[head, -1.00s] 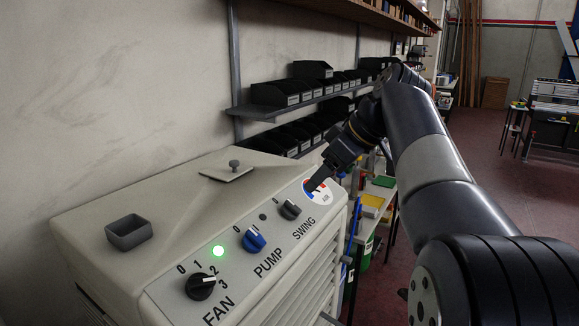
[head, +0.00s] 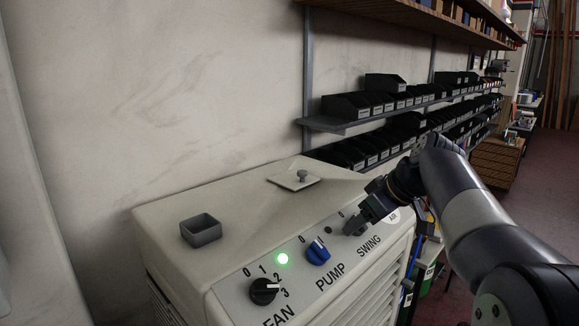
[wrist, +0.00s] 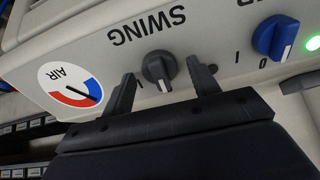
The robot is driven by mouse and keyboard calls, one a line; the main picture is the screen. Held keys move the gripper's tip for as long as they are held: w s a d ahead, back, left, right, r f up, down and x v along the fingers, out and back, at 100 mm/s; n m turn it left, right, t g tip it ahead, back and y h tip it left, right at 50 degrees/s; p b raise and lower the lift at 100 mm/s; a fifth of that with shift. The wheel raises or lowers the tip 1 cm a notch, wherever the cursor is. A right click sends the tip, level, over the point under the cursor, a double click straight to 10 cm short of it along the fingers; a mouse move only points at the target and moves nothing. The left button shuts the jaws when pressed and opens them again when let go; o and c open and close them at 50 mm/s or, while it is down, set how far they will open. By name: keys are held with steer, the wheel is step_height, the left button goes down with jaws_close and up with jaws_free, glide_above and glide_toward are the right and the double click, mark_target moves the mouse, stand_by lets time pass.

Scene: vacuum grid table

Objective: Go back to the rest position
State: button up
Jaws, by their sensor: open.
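My gripper (head: 356,222) is at the cooler's control panel, by the SWING label. In the wrist view its two dark fingers stand apart, with the grey SWING knob (wrist: 159,67) showing between them. I see no finger touching the knob, and the gap in depth is hard to judge. The blue PUMP knob (head: 318,252) and black FAN knob (head: 264,291) are left of the gripper. The round AIR gauge (wrist: 70,84) shows fully in the wrist view and is partly hidden in the head view.
Shelves of black bins (head: 350,106) line the wall behind. Open floor (head: 540,160) lies right.

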steer(key=shift+d+r, duration=0.15)
steer(key=shift+r, duration=0.1)
steer(key=v, duration=1)
steer(key=x, duration=1)
steer(key=shift+a+f, duration=0.25)
steer(key=shift+f, duration=0.1)
steer(key=shift+d+r+m+p, duration=0.1)
steer(key=shift+r+m+p, duration=0.25)
steer(key=shift+m, duration=0.35)
steer(key=m+p, duration=0.2)
steer(key=m, duration=0.2)
steer(key=shift+f+t, duration=0.1)
steer(key=shift+t, duration=0.2)
steer(key=m+h+p, duration=0.1)
steer(key=m+p, duration=0.2)
steer(key=m, duration=0.3)
steer(key=shift+m, duration=0.3)
steer(key=v, duration=1)
steer(key=shift+s+r+b, duration=0.2)
steer(key=shift+r+b, duration=0.05)
steer(key=shift+b, duration=0.15)
